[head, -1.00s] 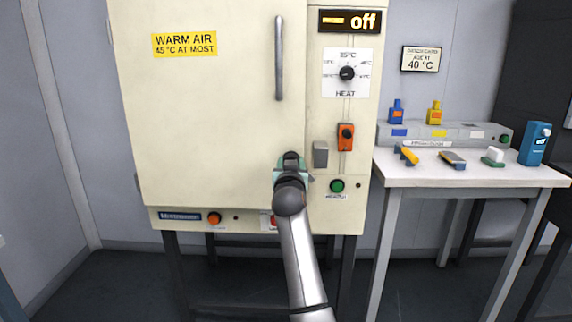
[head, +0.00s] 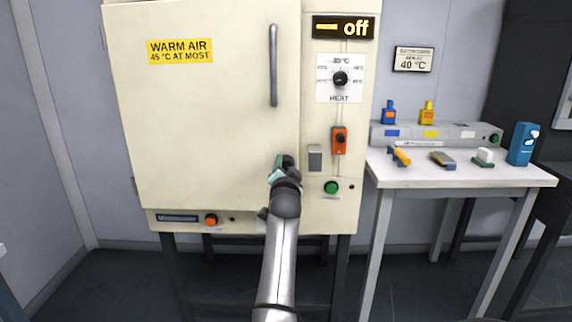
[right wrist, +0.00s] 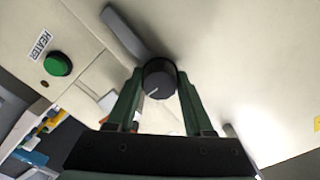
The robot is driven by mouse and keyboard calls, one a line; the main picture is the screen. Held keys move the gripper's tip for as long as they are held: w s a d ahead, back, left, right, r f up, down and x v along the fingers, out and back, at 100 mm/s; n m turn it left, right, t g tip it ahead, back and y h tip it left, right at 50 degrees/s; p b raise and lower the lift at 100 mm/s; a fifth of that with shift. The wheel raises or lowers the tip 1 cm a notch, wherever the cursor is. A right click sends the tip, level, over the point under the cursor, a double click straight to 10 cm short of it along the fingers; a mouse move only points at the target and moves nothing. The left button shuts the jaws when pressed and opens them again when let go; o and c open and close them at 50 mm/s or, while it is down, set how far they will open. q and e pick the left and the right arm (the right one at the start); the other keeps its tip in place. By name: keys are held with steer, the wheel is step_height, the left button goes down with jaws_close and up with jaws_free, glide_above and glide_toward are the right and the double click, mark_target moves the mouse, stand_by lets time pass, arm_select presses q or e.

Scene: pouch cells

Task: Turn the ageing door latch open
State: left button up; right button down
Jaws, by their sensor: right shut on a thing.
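The ageing cabinet's cream door (head: 210,120) is closed, with a long vertical grey handle (head: 273,65). Its latch is a round dark knob (right wrist: 158,80) with a white mark, low on the door's right side. In the head view my gripper mostly hides this knob. My right gripper (head: 284,168) is shut on the knob; in the right wrist view its two green fingers (right wrist: 158,92) stand one on each side of it. A grey block (head: 315,158) sits just right of the latch, on the cabinet frame. My left gripper is not in view.
The cabinet has a display reading "off" (head: 343,27), a heat dial (head: 340,79), an orange switch (head: 339,140) and a green button (head: 331,187). A white table (head: 460,176) with small items stands to the right. Floor in front is open.

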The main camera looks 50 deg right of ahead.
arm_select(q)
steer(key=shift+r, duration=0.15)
arm_select(e)
steer(key=shift+m, duration=0.3)
steer(key=shift+c, duration=1.4)
jaws_free()
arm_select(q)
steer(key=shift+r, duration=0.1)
